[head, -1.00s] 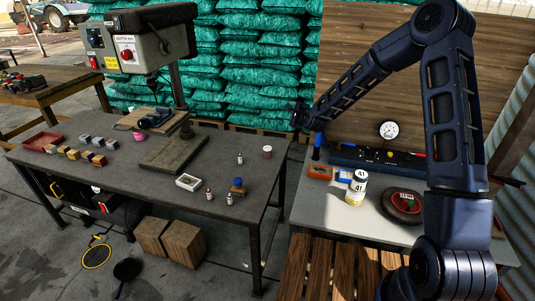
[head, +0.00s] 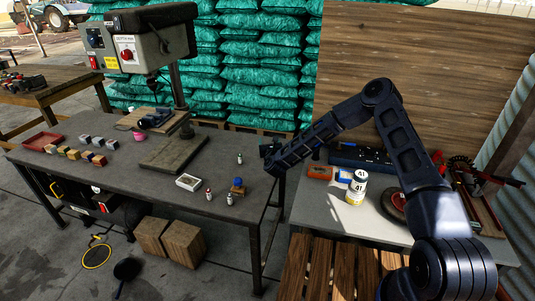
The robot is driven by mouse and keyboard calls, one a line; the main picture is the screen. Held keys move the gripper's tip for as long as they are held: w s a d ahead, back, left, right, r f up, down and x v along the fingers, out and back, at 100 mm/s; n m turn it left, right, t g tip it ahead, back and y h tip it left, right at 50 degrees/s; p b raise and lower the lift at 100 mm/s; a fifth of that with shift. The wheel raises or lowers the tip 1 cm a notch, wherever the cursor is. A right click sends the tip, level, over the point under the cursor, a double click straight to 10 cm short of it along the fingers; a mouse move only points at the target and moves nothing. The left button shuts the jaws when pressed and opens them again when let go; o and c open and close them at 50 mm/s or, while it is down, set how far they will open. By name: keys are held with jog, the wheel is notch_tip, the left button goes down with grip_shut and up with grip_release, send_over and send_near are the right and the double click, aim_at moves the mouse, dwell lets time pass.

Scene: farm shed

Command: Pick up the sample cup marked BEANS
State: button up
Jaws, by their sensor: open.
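My gripper (head: 268,152) is at the right end of the dark workbench (head: 120,190), small and dark in the head view; it is open. A small reddish-brown cup that stood at this spot is hidden behind my gripper and forearm. A pink cup (head: 138,135) stands farther left, beside the drill press base. No BEANS marking is readable on any cup, so I cannot tell which one bears it.
The drill press (head: 140,45) rises at the left. A white can (head: 356,188) stands on the right-hand table. Bare bench lies left of the white box.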

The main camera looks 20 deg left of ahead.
jog(key=shift+m, duration=0.4)
jog(key=f, duration=0.8)
jog(key=shift+w+a+f, duration=0.2)
jog(key=shift+w+f, duration=0.15)
jog(key=shift+x, duration=3.3)
jog(key=shift+d, duration=0.1)
jog(key=c, duration=1.1)
